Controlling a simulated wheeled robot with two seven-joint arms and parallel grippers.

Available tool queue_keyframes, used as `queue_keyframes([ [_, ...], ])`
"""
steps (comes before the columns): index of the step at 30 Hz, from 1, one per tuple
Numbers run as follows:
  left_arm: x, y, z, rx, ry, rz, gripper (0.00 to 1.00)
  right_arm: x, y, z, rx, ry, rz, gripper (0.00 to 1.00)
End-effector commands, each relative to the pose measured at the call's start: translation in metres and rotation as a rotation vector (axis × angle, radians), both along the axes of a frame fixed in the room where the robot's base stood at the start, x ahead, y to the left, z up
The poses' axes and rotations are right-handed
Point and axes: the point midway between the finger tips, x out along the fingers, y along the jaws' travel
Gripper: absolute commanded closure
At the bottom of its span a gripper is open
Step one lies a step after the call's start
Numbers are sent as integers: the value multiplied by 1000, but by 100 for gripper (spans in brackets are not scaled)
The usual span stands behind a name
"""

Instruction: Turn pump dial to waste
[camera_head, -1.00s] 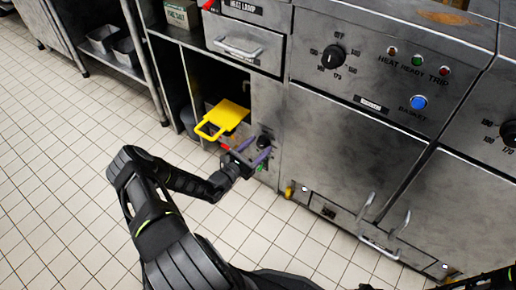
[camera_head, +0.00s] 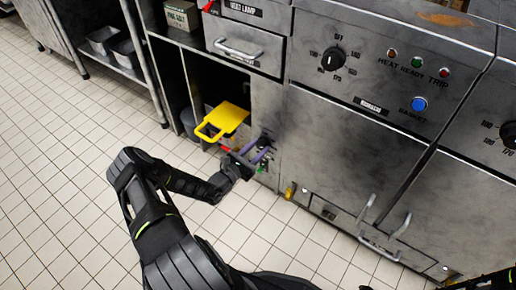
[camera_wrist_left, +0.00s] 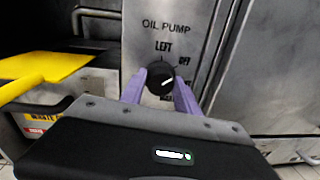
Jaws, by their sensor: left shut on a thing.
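The pump dial (camera_wrist_left: 160,80) is a round black knob with a white pointer line, on a steel panel lettered OIL PUMP. LEFT is printed above it and a partly covered label, apparently OFF, at its upper right. Another label below it is mostly hidden. The pointer line slants toward the right and a little up. My left gripper (camera_wrist_left: 160,88) has its two purple fingers on either side of the dial and is shut on it. In the head view the left gripper (camera_head: 259,154) is at the low panel, and the dial is largely hidden.
A yellow handled object (camera_head: 226,118) sticks out of the open cabinet just left of the panel. A drawer (camera_head: 243,48) is above. Fryer doors (camera_head: 345,140) with handles stand to the right. Tiled floor is clear to the left.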

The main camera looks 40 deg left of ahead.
Motion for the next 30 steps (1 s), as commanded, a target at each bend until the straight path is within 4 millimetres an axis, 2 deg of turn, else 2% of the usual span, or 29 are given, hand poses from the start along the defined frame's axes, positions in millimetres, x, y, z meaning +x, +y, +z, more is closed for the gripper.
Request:
queue_keyframes([
  [14,0,-1,2,67,2,-1,100,-1,0,10,1,3,2,64],
  [20,0,-1,3,182,5,-2,100,-3,0,23,2,8,5,64],
  [30,0,-2,5,478,12,-2,100,-11,8,52,13,21,23,64],
])
